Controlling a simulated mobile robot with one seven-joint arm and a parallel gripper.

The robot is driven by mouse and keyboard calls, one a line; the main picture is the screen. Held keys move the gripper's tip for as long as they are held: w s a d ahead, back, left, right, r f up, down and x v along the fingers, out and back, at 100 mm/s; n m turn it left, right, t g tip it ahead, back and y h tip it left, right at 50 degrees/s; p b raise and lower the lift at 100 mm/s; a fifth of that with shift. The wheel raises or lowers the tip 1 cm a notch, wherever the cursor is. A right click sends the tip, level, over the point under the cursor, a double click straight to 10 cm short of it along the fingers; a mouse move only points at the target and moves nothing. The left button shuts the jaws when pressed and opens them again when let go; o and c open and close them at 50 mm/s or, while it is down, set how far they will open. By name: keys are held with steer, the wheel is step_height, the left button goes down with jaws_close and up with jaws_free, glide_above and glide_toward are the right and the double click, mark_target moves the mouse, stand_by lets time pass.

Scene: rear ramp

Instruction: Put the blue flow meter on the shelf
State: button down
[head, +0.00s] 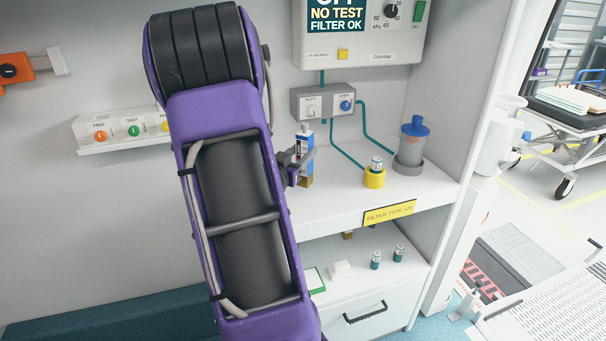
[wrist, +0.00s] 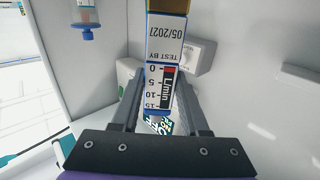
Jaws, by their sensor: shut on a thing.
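The blue flow meter (head: 304,142) is a narrow blue-and-white block with a brass-coloured end pointing down. My gripper (head: 297,168) is shut on it and holds it about upright over the white shelf (head: 338,205), left of the yellow cup. I cannot tell whether its brass end touches the shelf. In the wrist view the flow meter (wrist: 162,62) lies between the two fingers of my gripper (wrist: 160,100), with its scale and "TEST BY 05/2027" label facing the camera. My purple arm hides the left part of the shelf.
A yellow cup (head: 374,179) with a small vial and a grey jar with a blue lid (head: 412,145) stand on the shelf to the right. Teal tubes run down the wall from a grey valve box (head: 322,103). Small vials (head: 376,260) stand on a lower level.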

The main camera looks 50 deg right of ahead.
steer(key=shift+f+b, duration=0.35)
steer(key=shift+f, duration=1.75)
steer(key=shift+f, duration=0.1)
steer(key=shift+f, duration=0.15)
steer(key=shift+c, duration=2.1)
jaws_free()
steer(key=shift+r, duration=0.25)
steer(key=s+a, duration=0.2)
steer(key=a, duration=0.9)
steer(key=shift+a, duration=0.4)
